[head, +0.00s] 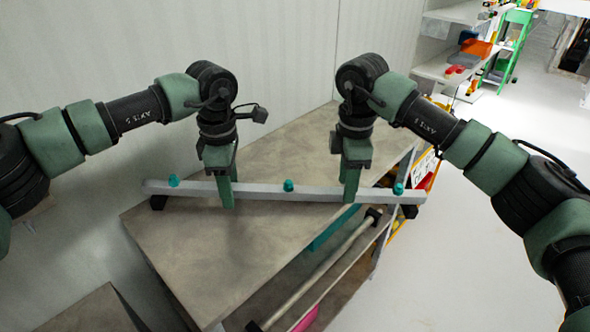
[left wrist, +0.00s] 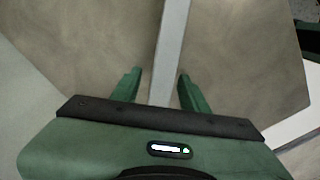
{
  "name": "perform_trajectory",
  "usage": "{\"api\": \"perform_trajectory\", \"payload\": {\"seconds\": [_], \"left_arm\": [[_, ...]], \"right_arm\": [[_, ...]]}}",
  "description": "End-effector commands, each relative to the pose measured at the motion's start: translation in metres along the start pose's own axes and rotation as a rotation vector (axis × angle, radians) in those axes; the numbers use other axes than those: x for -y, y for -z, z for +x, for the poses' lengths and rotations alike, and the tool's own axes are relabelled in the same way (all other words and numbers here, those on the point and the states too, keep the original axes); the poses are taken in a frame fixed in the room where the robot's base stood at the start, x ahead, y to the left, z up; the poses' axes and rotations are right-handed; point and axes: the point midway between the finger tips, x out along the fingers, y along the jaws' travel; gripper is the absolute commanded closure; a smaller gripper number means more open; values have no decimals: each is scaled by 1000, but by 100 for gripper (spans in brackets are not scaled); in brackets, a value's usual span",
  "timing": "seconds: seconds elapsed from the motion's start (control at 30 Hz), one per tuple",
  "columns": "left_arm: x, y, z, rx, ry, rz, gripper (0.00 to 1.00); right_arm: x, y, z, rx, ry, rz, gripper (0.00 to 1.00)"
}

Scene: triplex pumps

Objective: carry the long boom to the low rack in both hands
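The long boom (head: 262,192) is a pale grey bar with several teal knobs and a black piece at each end. It lies across the bench top, its right end reaching past the bench's right edge. My left gripper (head: 229,190) is over the boom left of its middle. In the left wrist view its open fingers (left wrist: 158,88) stand on either side of the boom (left wrist: 168,58), with a gap showing at the left finger. My right gripper (head: 351,188) is at the boom right of its middle; its finger gap is hidden.
The bench (head: 190,260) has a lower shelf holding a long rod (head: 320,270) and a pink item (head: 306,320). A wall stands behind. A stocked shelf (head: 450,65) and a green ladder (head: 510,45) stand at the back right. The floor (head: 470,250) at right is clear.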

Motion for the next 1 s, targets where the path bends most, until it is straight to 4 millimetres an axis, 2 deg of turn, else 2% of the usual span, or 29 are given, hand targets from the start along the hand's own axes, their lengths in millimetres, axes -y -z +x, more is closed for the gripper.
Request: {"api": "perform_trajectory", "payload": {"seconds": [0.17, 0.27, 0.5, 0.7, 0.87, 1.0], "left_arm": [[0, 0, -5, 0, -2, -1, 56], [-1, 0, -18, 1, -4, -1, 56], [-1, 0, -70, 1, -4, -1, 56], [0, 0, -104, 1, -2, 0, 56], [0, 0, -118, 0, 0, 0, 56], [0, 0, -121, 0, 0, 0, 56]], "right_arm": [[0, 0, 0, 1, 0, 1, 56], [0, -1, 0, 1, 0, 1, 56], [0, -1, 0, 1, 0, 1, 56], [0, -1, 0, 1, 0, 1, 56], [0, -1, 0, 1, 0, 1, 56], [-1, 0, -11, 0, -3, 1, 56]]}}
